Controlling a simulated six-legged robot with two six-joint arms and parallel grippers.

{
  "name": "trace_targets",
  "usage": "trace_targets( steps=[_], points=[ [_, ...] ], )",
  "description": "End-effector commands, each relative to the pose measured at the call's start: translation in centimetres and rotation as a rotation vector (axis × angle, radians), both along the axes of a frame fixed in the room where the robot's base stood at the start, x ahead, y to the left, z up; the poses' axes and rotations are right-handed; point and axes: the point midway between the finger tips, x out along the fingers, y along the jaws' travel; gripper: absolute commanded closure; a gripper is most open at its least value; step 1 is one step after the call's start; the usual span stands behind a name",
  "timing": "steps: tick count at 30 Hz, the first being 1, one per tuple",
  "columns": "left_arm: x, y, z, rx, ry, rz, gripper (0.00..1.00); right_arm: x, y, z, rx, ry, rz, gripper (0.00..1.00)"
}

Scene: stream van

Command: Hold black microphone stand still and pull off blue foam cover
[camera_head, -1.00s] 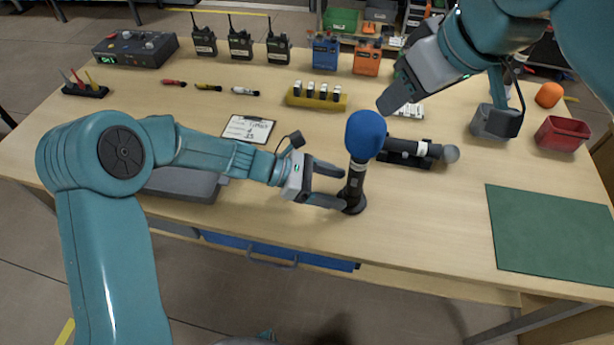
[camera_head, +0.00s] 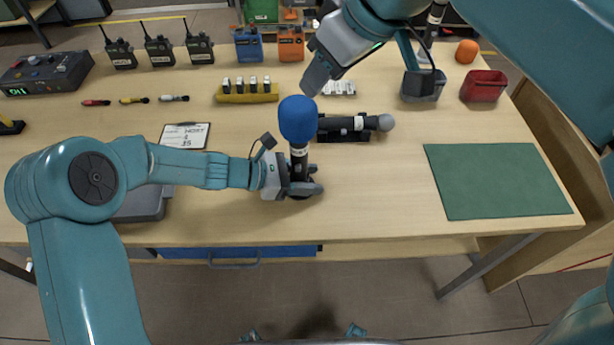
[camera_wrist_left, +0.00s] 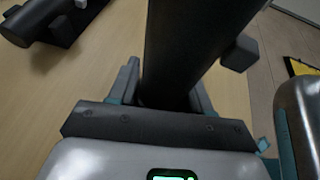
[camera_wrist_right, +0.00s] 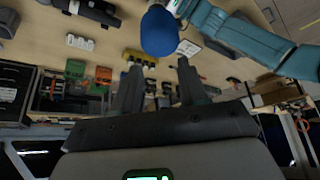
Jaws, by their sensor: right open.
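The black microphone stand (camera_head: 300,160) stands upright on the table, with the blue foam cover (camera_head: 298,118) on top. My left gripper (camera_head: 308,181) has its fingers on both sides of the stand's lower part, close above its base. In the left wrist view the dark shaft (camera_wrist_left: 185,50) fills the gap between the fingers, and it looks gripped. My right gripper (camera_head: 314,78) is open and empty, above and behind the cover. In the right wrist view the blue cover (camera_wrist_right: 160,32) lies beyond the open fingertips, apart from them.
A black microphone lies in a cradle (camera_head: 345,134) just right of the stand. A yellow block with several white pieces (camera_head: 248,97) stands behind. A clipboard (camera_head: 185,136) lies left. A green mat (camera_head: 495,180) and a red bin (camera_head: 483,86) are at the right. The table's front middle is clear.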

Motion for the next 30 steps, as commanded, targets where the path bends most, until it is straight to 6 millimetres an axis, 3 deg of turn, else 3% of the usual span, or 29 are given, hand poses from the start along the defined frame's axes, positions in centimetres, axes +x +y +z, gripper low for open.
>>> trace_targets(
  steps=[1, 5, 6, 11, 14, 17, 20, 22, 25, 30],
  points=[
    [-0.1, 0.0, -0.1, 0.002, 0.001, -0.001, 0.85, 0.0, 0.0, 0.0, 0.000, 0.000, 0.000, 0.51],
    [-0.1, 0.0, -0.1, 0.002, 0.001, -0.002, 0.85, 0.0, 0.0, 0.0, 0.013, 0.018, -0.038, 0.09],
    [-0.1, 0.0, -0.1, 0.003, 0.001, -0.002, 0.85, -0.1, -0.1, -0.1, 0.023, 0.035, -0.073, 0.02],
    [-0.1, 0.0, -0.2, 0.003, 0.002, -0.001, 0.85, -0.4, -1.8, 0.0, 0.054, 0.142, -0.368, 0.02],
    [-0.1, 0.0, -0.2, 0.003, 0.002, -0.001, 0.85, -0.1, -3.2, 0.2, 0.060, 0.201, -0.633, 0.02],
    [-0.1, 0.0, -0.2, 0.003, 0.002, -0.001, 0.85, 0.3, -3.2, 0.3, 0.056, 0.226, -0.885, 0.02],
    [-0.1, 0.0, -0.2, 0.004, 0.003, -0.002, 0.85, 0.7, -2.3, 0.5, 0.049, 0.210, -1.104, 0.02],
    [-0.1, 0.0, -0.2, 0.004, 0.002, -0.001, 0.85, 0.8, -0.3, 0.5, 0.035, 0.170, -1.215, 0.02],
    [-0.1, 0.0, -0.2, 0.004, 0.002, -0.001, 0.85, 0.7, 3.0, 0.2, 0.001, 0.118, -1.190, 0.02],
    [-0.1, 0.0, -0.3, 0.005, 0.002, -0.001, 0.85, 0.1, 5.3, -0.6, -0.022, 0.111, -1.143, 0.02]
  ],
)
